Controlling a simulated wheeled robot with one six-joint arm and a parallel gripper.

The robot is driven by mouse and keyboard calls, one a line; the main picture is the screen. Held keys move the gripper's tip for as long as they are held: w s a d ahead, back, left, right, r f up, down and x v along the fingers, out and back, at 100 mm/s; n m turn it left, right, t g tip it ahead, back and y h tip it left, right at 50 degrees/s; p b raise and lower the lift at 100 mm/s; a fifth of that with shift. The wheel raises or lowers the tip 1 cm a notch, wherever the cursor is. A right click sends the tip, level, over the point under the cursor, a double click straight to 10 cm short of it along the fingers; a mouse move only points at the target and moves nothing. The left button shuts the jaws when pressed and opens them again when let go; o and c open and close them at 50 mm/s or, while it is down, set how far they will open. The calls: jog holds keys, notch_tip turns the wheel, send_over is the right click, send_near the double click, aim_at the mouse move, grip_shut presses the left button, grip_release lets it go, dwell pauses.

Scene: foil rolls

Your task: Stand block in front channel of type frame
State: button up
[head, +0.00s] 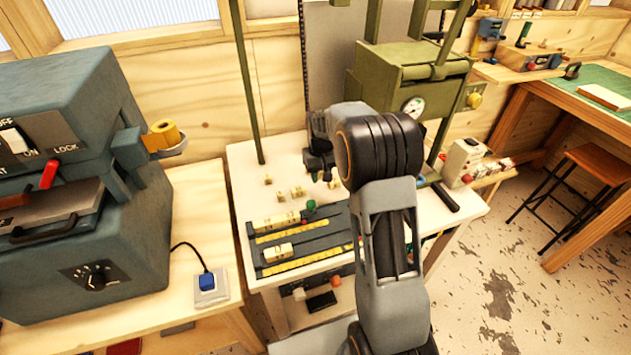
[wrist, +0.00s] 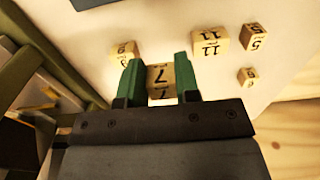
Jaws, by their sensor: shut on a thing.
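My gripper (wrist: 158,66) has its green fingers shut on a wooden block marked 7 (wrist: 160,82) in the wrist view. I cannot tell whether the block touches the table or is lifted. In the head view my gripper (head: 320,168) is over the back part of the white table, behind the type frame, and my arm hides the block. The dark type frame (head: 325,240) has yellow strips.
Loose blocks (head: 297,192) lie on the table behind the frame; the wrist view shows ones marked 11 (wrist: 209,41) and 5 (wrist: 253,37). A green press (head: 410,80) stands behind. A black-handled tool (head: 440,192) lies at the right. My arm covers the frame's right end.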

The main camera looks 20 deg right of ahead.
aim_at(316, 189)
jog(key=shift+w+f, duration=0.75)
jog(key=shift+f, duration=0.2)
jog(key=shift+w+f, duration=0.75)
jog(key=shift+f, duration=0.15)
jog(key=shift+w+f, duration=0.1)
jog(key=shift+f, duration=0.25)
jog(key=shift+f+p, duration=0.4)
jog(key=shift+f, duration=0.9)
